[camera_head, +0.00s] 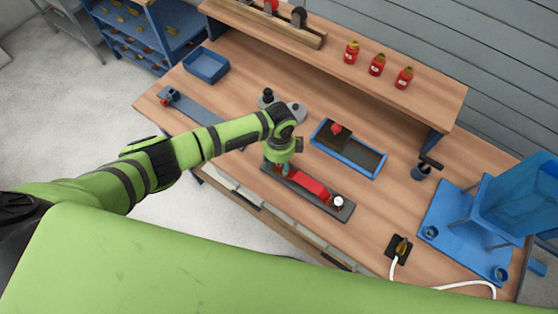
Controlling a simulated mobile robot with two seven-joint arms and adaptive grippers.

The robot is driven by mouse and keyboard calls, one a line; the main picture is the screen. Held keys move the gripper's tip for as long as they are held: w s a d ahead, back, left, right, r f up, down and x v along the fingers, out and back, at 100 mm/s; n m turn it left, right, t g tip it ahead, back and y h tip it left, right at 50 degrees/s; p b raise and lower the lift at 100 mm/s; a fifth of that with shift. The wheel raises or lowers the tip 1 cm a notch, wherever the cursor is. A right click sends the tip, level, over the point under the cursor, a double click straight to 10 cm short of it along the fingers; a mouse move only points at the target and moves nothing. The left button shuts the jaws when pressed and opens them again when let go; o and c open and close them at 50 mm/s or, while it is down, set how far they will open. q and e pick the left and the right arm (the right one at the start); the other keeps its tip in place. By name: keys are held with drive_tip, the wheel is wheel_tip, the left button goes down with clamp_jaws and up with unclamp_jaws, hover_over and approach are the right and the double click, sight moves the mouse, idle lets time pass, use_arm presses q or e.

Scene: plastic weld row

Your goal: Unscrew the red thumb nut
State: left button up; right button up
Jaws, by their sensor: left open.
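My left gripper (277,166) hangs down over the left end of a red fixture (309,183) on a dark base plate (338,208), near the table's front edge. The gripper is open; its fingers are small and partly hidden by my wrist, so contact cannot be told. A white round dial (338,202) sits at the fixture's right end. No red thumb nut can be told for certain. A small red knob (335,128) stands on a brown block in a blue-rimmed tray (348,166). Another small red part (165,102) is on a grey bar at left. My right gripper is out of view.
A grey base with black knobs (296,111) stands behind my left wrist. A blue bin (206,64) is at the back left. Red bottles (377,65) stand on the raised shelf. A blue stand (463,235) and a corded black device (399,249) occupy the right.

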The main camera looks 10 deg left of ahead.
use_arm(q)
drive_tip(key=m+b, duration=0.1)
drive_tip(key=m, duration=0.4)
drive_tip(key=shift+w+f, duration=0.1)
drive_tip(key=m+b, duration=0.1)
drive_tip(key=m, duration=0.2)
drive_tip(key=shift+m, duration=1.5)
drive_tip(key=shift+w, duration=0.1)
drive_tip(key=shift+c, duration=0.4)
